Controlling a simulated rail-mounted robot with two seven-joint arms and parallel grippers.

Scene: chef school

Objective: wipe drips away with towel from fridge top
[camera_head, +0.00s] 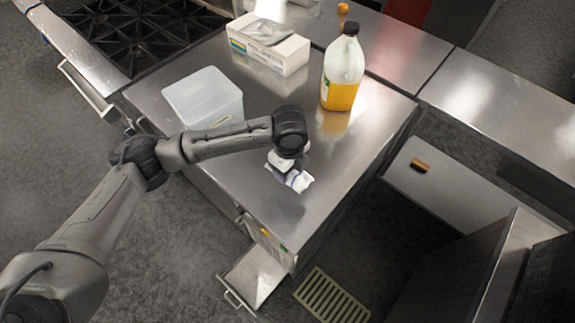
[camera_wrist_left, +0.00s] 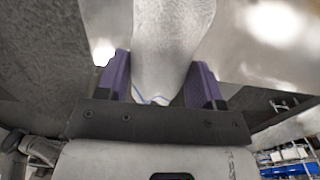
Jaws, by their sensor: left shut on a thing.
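A white towel with blue stripes (camera_head: 296,181) lies bunched on the steel fridge top (camera_head: 245,188), under the end of my left arm. In the left wrist view the towel (camera_wrist_left: 172,40) sits between the two purple fingers of my left gripper (camera_wrist_left: 163,82), which is shut on it. In the head view my left gripper (camera_head: 288,160) is mostly hidden under the wrist. I cannot make out any drips on the steel, only bright reflections. My right gripper is in neither view.
On the same top stand a translucent plastic tub (camera_head: 204,97), a white glove box (camera_head: 268,45) and a jug of yellow-orange liquid (camera_head: 342,68). A stove (camera_head: 135,30) is at the back left. An open drawer (camera_head: 255,274) juts out at the front.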

